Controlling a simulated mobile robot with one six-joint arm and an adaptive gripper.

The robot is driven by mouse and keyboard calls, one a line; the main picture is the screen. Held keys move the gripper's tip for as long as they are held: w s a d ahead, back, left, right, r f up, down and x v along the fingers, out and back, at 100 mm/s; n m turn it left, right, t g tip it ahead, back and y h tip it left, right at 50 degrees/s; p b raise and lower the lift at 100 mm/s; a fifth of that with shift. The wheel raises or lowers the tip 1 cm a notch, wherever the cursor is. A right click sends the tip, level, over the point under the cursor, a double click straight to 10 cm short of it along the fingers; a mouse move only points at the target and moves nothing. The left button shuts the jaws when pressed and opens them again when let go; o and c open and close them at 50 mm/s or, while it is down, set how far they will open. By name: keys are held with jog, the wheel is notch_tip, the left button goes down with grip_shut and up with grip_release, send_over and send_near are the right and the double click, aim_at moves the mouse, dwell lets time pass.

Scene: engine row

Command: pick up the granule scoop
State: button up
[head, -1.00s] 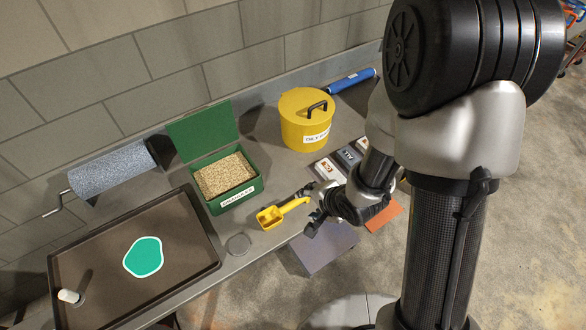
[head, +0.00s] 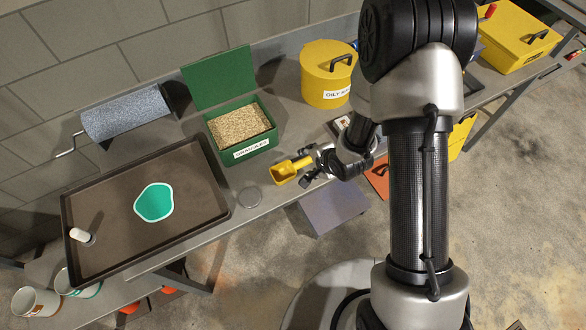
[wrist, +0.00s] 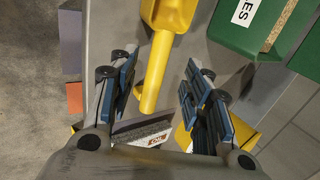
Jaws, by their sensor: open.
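The yellow granule scoop (head: 284,172) lies on the grey bench in front of the green granule box (head: 240,132). My gripper (head: 313,167) is low over the bench at the scoop's handle end. In the wrist view the scoop's handle (wrist: 154,75) reaches between the two open, blue-padded fingers of my gripper (wrist: 161,95). The handle lies nearer the left finger, with a clear gap to the right one. In the head view part of the handle is hidden by my gripper.
The yellow lidded bin (head: 326,90) stands behind my arm.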

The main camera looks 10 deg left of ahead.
aim_at(307, 161)
jog(key=x, duration=0.1)
jog(key=b+x, duration=0.1)
jog(key=x, duration=0.2)
jog(key=shift+w+d+f, duration=0.2)
jog(key=shift+w+f, duration=0.1)
grip_shut()
dwell(0.3)
